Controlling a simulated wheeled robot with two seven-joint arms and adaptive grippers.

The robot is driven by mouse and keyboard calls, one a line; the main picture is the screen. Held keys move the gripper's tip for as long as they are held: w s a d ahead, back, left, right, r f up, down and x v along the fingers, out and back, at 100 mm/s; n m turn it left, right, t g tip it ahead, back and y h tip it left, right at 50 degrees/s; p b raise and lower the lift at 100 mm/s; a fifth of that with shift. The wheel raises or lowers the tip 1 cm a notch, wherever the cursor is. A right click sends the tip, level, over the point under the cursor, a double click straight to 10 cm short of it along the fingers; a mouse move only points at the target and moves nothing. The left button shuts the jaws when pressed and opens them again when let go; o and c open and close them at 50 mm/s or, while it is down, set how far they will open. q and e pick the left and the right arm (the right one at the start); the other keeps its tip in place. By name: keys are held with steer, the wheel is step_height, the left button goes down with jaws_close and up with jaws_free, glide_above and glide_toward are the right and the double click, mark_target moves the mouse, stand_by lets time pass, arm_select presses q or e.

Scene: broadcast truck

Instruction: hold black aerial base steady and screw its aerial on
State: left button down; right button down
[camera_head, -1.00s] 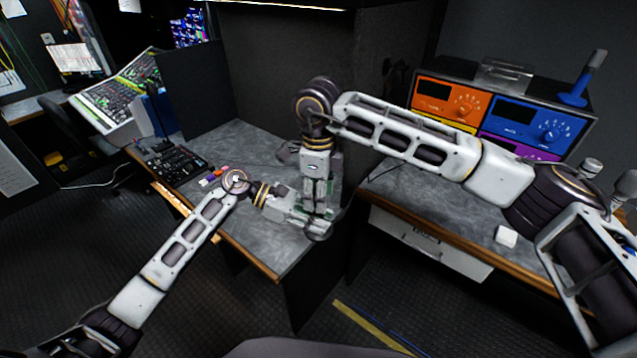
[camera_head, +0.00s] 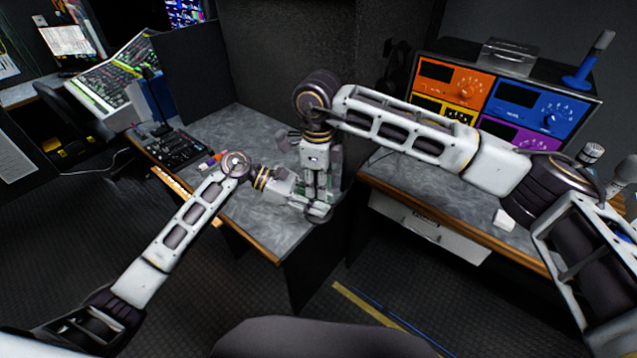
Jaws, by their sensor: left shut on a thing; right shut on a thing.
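My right gripper (camera_head: 317,198) points straight down from above over the near end of the grey worktop (camera_head: 245,125). My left gripper (camera_head: 314,212) comes in level from the left, and its fingers meet the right gripper's fingers just above the worktop. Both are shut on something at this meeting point. The black aerial base and its aerial are hidden between the fingers, so I cannot make out their shape or how they sit together.
A blue aerial (camera_head: 590,65) stands on a rack of coloured units (camera_head: 505,100) at the right. A small white block (camera_head: 504,220) lies on the right counter. A black control panel (camera_head: 175,150) and small coloured blocks (camera_head: 212,161) are on the worktop's left part.

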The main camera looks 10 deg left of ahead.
steer(key=c, duration=1.1)
jaws_free()
steer(key=shift+r, duration=0.1)
steer(key=shift+w+r, duration=0.1)
steer(key=shift+r, duration=5.8)
